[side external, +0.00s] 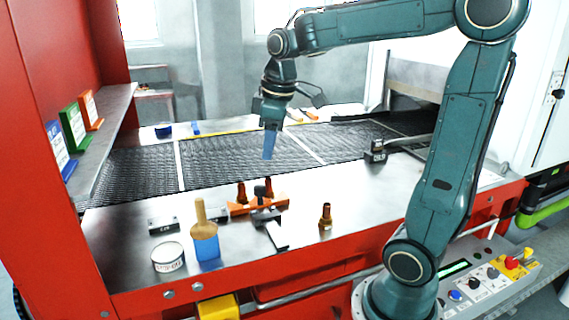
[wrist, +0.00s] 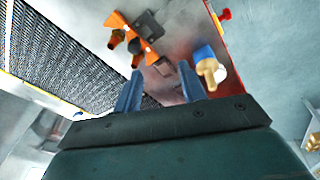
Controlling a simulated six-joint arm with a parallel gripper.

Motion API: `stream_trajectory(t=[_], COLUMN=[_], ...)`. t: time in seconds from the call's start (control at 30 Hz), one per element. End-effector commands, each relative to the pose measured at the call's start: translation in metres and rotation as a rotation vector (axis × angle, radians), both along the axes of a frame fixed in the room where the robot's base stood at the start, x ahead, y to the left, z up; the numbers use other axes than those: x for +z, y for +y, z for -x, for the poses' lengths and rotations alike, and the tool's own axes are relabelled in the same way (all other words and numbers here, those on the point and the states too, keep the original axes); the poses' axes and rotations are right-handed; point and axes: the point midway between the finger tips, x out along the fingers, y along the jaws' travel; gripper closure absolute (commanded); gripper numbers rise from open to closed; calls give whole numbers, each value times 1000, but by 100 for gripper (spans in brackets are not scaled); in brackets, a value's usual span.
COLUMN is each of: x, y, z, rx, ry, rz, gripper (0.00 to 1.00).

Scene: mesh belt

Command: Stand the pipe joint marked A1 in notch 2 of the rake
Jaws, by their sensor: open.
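The orange rake (side external: 238,209) lies on the steel table; its orange body also shows in the wrist view (wrist: 115,20). Two dark copper pipe joints, a left one (side external: 241,192) and a right one (side external: 268,188), stand at the rake. A third, brass-brown pipe joint (side external: 325,217) stands upright alone on the table, right of the rake. I cannot read A1 on any joint, nor the notch numbers. My gripper (side external: 267,157) is open and empty, pointing down above the table's belt-side edge, behind the rake. In the wrist view its two blue fingers (wrist: 160,69) are apart with nothing between them.
A dark grey clamp-like piece (side external: 262,202) sits at the rake. A blue brush with a wooden handle (side external: 206,243) and a round tin (side external: 168,257) stand front left. A metal block (side external: 163,225) lies left. The black mesh belt (side external: 225,160) runs behind. The table's right side is mostly clear.

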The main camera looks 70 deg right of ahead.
Motion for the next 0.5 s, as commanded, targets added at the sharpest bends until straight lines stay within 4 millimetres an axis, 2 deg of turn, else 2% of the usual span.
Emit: stream_trajectory(t=[0.03, 0.2, 0.5], x=[3, 4, -10], y=[11, 41, 80], z=[10, 42, 99], rx=[-15, -88, -207], ry=[-26, -97, -218], rz=[-2, -26, -100], gripper=[59, 59, 59])
